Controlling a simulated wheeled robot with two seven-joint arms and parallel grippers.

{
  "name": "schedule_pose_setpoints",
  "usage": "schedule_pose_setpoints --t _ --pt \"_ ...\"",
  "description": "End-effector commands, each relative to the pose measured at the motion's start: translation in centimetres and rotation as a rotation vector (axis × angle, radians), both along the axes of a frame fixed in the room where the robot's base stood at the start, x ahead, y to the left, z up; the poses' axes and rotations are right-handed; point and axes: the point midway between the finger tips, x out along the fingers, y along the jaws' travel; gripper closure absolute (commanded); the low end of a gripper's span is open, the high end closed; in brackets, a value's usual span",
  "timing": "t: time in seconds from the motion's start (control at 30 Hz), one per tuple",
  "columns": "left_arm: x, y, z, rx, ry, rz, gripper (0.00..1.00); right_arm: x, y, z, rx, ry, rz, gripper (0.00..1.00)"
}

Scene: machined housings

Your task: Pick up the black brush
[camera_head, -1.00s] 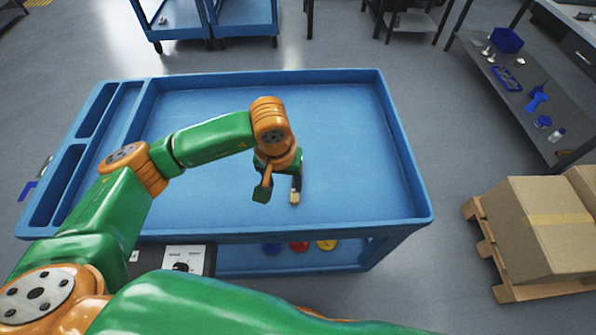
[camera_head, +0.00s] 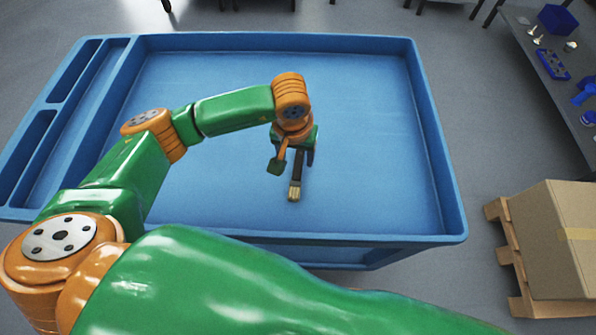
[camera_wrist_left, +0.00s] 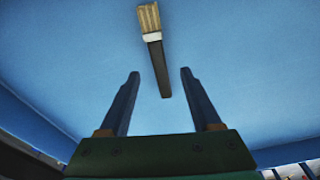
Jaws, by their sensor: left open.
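The black brush (camera_head: 295,183) lies on the floor of the blue tray-topped cart (camera_head: 447,190), right of the tray's middle. Its pale bristles point toward the near edge. My left gripper (camera_head: 294,161) is over the handle end, with one finger on each side of the dark handle. In the left wrist view the brush (camera_wrist_left: 157,62) has its bristles at the top, and the handle end reaches down between the open fingers (camera_wrist_left: 160,74). The fingers look apart from the handle; their height above it is hard to tell. My right gripper is not in view.
The tray around the brush is empty, with raised rims and narrow compartments (camera_head: 65,80) along its left side. A cardboard box (camera_head: 555,235) on a wooden pallet stands at the right. A grey shelf (camera_head: 545,50) with blue items is at the upper right.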

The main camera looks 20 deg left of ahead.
Motion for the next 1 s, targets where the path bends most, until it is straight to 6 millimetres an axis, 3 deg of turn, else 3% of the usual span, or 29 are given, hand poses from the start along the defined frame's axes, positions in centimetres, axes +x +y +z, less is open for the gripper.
schedule_pose_setpoints --t 0.17,0.3,0.53,0.77,1.0 --pt "0.3 -0.2 -2.8 0.002 0.008 0.003 0.35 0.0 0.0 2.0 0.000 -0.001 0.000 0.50" --pt "0.7 -0.2 -5.2 0.001 0.002 0.001 0.35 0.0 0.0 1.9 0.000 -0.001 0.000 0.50" --pt "0.7 -0.2 -5.5 0.001 0.000 -0.001 0.35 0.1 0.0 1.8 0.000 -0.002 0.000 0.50" --pt "0.7 -0.1 -5.5 0.001 0.000 0.000 0.97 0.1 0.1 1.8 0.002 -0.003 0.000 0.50" --pt "0.7 -0.1 -5.5 0.001 0.000 0.000 1.00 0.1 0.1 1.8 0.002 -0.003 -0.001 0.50"
